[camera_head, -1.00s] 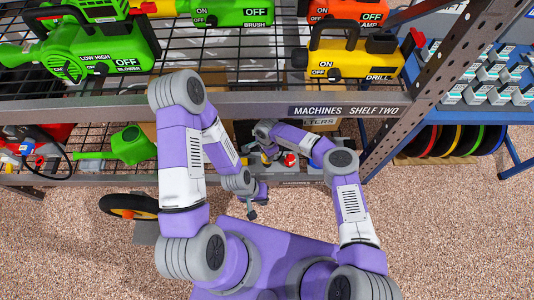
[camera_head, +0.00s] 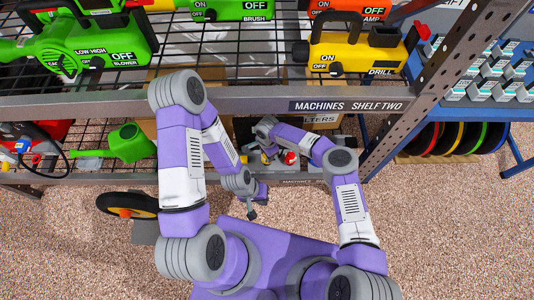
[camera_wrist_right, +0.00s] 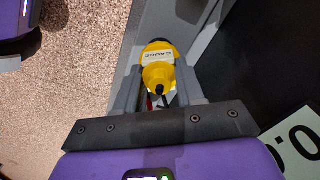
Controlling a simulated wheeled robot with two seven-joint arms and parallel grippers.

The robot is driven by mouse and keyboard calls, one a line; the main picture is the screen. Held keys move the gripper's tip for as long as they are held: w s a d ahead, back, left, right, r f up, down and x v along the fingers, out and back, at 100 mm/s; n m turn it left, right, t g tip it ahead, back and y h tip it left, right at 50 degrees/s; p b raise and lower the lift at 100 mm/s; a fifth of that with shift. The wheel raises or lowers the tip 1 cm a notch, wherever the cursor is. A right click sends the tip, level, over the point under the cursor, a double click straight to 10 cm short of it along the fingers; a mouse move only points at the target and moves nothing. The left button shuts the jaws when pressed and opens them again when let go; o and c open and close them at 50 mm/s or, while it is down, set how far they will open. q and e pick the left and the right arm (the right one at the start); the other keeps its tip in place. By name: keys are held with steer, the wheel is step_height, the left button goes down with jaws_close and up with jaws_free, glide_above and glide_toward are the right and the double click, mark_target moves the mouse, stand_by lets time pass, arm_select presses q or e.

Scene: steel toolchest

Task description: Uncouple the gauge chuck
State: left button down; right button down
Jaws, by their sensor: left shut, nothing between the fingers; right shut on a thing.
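The gauge chuck (camera_wrist_right: 159,72) is yellow with a white GAUGE label and a dark tip. In the right wrist view it sits between the two grey fingers of my right gripper (camera_wrist_right: 158,90), which is shut on it. A grey metal surface lies close behind it; I cannot tell whether the chuck is still joined to anything. In the head view my right gripper (camera_head: 268,156) is low at the shelf, partly hidden by its arm. My left gripper (camera_head: 254,211) is shut and empty, in front of the lower shelf.
A red and white part (camera_head: 290,158) is beside my right gripper. The yellow drill (camera_head: 355,55) and green blower (camera_head: 85,45) stand above. A green watering can (camera_head: 128,143) is at the left below. Carpet is open at the right front.

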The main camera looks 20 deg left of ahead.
steer(key=shift+f, duration=0.4)
steer(key=c, duration=0.6)
jaws_free()
step_height(320, 180, up, 8)
steer(key=p, duration=0.2)
steer(key=shift+f+p, duration=0.15)
steer(key=shift+p, duration=0.2)
